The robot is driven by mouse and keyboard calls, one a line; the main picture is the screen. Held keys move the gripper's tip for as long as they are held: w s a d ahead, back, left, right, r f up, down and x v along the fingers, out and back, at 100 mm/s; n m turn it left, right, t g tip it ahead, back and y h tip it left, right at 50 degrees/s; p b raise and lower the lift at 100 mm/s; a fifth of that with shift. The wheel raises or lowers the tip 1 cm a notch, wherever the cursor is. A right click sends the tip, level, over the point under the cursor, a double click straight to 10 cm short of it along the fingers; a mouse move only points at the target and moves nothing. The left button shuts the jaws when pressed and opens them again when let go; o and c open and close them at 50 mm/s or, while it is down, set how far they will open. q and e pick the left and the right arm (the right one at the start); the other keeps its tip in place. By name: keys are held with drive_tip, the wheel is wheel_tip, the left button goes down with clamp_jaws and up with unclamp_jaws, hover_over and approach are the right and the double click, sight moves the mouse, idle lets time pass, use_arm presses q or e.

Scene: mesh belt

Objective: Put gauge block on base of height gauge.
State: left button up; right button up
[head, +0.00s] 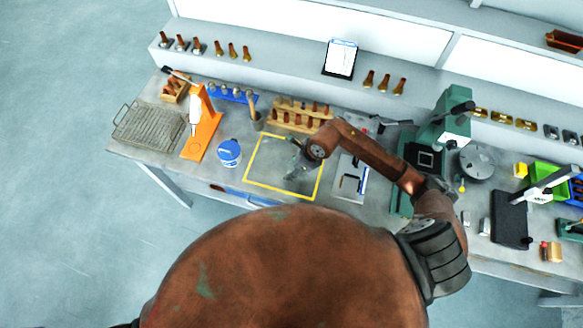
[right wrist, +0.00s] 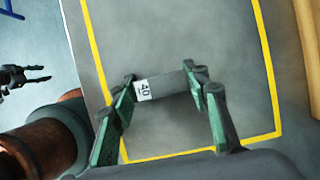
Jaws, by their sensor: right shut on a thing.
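My right gripper (head: 294,172) is over the yellow-outlined area of the bench. In the right wrist view its green fingers (right wrist: 165,95) are shut on a grey gauge block (right wrist: 172,83) with a white label reading 40. The block lies crosswise between the fingertips; in the head view I cannot make it out clearly. What looks like the height gauge, with a black base (head: 511,222) and pale upright, stands at the right of the bench. My left gripper (right wrist: 28,76) shows at the left edge of the right wrist view, its dark fingers apart and empty.
The yellow outline (head: 248,183) holds no other visible object. A blue-lidded tub (head: 229,153) and orange stand (head: 203,130) are to its left, a wooden rack (head: 300,118) behind it. A green machine (head: 445,135) and round plate (head: 477,163) stand between the outline and the gauge.

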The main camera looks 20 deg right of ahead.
drive_tip(key=shift+r, duration=0.1)
drive_tip(key=o, duration=1.6)
